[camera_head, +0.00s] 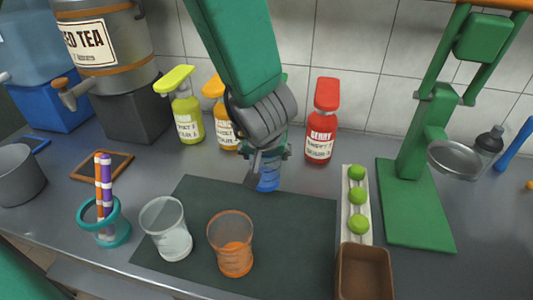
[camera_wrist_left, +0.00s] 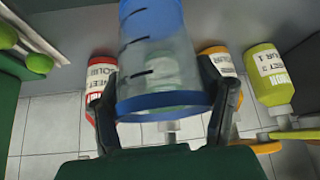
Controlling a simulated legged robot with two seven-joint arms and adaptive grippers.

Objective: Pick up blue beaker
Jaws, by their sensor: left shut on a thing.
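The blue beaker (camera_head: 268,180) is a clear cup with a blue rim and blue lower part, near the back of the dark mat. My left gripper (camera_head: 268,156) is shut on it from above and behind. In the left wrist view the beaker (camera_wrist_left: 160,60) sits between the two dark fingers (camera_wrist_left: 168,95), its blue rim towards the camera. I cannot tell whether its base touches the mat. My right gripper is not in view.
A clear beaker (camera_head: 166,228) and an orange beaker (camera_head: 234,243) stand on the mat (camera_head: 300,225). Red (camera_head: 322,120), orange (camera_head: 220,112) and yellow (camera_head: 180,105) bottles stand behind. A lime tray (camera_head: 347,190) and green press (camera_head: 415,200) are at right.

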